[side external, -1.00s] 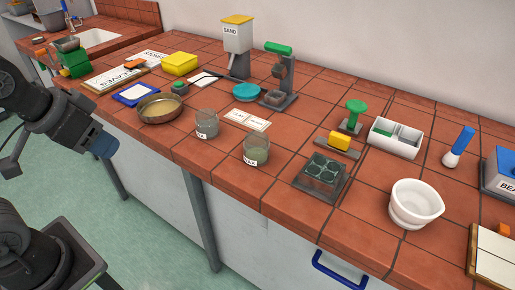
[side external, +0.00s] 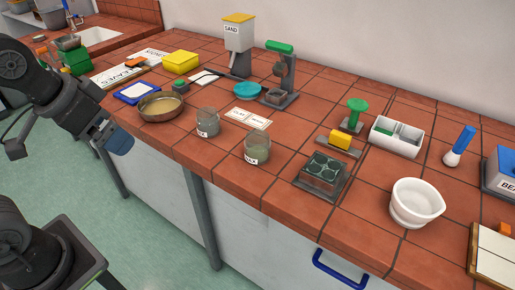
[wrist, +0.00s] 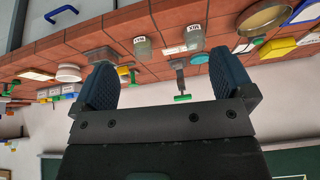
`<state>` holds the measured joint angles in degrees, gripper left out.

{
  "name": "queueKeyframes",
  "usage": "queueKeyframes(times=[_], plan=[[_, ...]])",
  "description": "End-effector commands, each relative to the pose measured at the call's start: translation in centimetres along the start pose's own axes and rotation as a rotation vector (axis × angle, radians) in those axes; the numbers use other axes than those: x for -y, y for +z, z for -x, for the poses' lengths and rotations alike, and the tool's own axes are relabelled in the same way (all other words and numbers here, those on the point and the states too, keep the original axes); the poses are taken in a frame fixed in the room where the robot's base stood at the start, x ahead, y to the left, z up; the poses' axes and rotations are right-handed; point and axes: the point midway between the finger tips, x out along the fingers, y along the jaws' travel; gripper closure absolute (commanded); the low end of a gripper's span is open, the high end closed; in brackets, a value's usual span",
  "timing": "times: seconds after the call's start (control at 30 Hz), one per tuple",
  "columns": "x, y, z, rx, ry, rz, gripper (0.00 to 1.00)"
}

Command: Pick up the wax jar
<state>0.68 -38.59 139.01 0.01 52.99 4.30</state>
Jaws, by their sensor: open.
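Two clear glass jars with white labels stand upright on the tiled bench. The nearer jar (side external: 258,149) holds greenish-grey contents; its label seems to end in "AX". The other jar (side external: 207,122), up and left of it, has a small label that I cannot read surely. Both jars show in the wrist view, the nearer one (wrist: 142,48) left of the other (wrist: 194,40). My gripper (side external: 116,138) is open and empty, off the bench's front edge, left of and apart from both jars. Its two blue fingers (wrist: 162,78) are spread in the wrist view.
A brass dish (side external: 160,107) is left of the jars. Bare tile lies between the nearer jar and the tray.

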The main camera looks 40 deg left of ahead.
Motion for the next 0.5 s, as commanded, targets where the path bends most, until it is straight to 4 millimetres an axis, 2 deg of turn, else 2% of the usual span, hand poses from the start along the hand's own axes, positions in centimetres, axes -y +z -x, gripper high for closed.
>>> queueKeyframes(times=[0.13,0.27,0.37,0.5], plan=[[-0.5,-4.9,-0.1,0.068,0.025,-0.207,0.00],[-1.3,-9.6,-1.3,0.132,0.061,-0.427,0.00],[-2.1,-13.0,-2.9,0.177,0.095,-0.594,0.00],[-3.6,-17.2,-6.1,0.235,0.154,-0.829,0.00]])
